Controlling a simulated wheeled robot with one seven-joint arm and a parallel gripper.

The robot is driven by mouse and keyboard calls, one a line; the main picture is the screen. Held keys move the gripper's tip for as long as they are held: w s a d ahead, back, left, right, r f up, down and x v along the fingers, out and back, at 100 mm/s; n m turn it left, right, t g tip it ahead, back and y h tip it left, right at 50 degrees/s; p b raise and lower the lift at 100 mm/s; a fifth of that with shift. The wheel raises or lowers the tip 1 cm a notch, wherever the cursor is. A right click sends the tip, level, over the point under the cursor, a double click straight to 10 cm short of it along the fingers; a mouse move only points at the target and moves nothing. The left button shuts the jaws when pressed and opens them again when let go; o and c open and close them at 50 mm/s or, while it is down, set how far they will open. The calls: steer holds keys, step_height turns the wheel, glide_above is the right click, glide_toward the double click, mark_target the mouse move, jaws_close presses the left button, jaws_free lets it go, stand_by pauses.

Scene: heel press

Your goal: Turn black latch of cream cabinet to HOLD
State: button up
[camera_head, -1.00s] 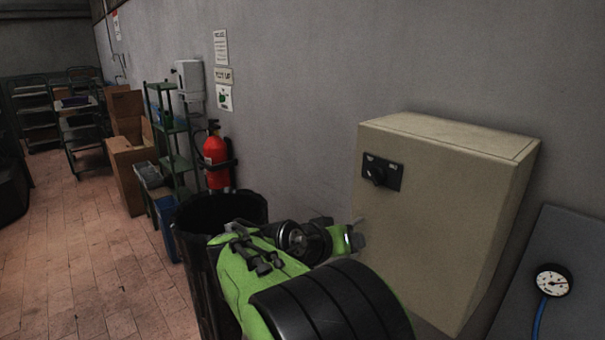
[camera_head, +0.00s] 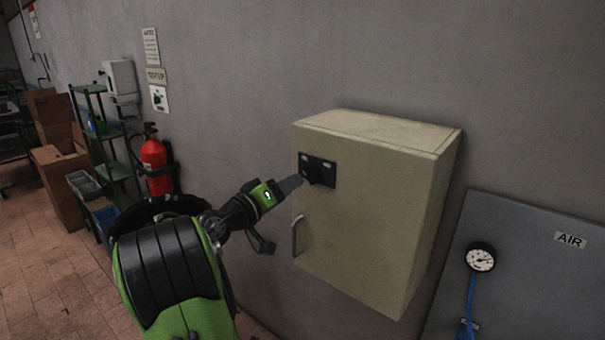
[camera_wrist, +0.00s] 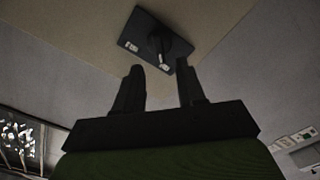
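The cream cabinet (camera_head: 370,215) hangs on the grey wall in the head view. Its black latch (camera_head: 318,172) sits on a dark plate near the top left of the front face. In the wrist view the latch knob (camera_wrist: 158,46) stands out from its plate (camera_wrist: 176,30), with small pale labels too small to read. My gripper (camera_head: 293,184) points at the latch from the left. In the wrist view my gripper (camera_wrist: 160,82) has its two fingers apart with nothing between them. The knob lies just beyond the fingertips, and I see no contact.
A metal handle (camera_head: 296,236) stands out below the latch. A black bin (camera_head: 160,208) stands behind my arm, and a red extinguisher (camera_head: 155,165) hangs on the wall.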

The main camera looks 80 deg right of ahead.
mark_target(306, 176)
steer(key=p+x, duration=0.1)
steer(key=x, duration=0.5)
steer(key=shift+s+d, duration=0.1)
jaws_close()
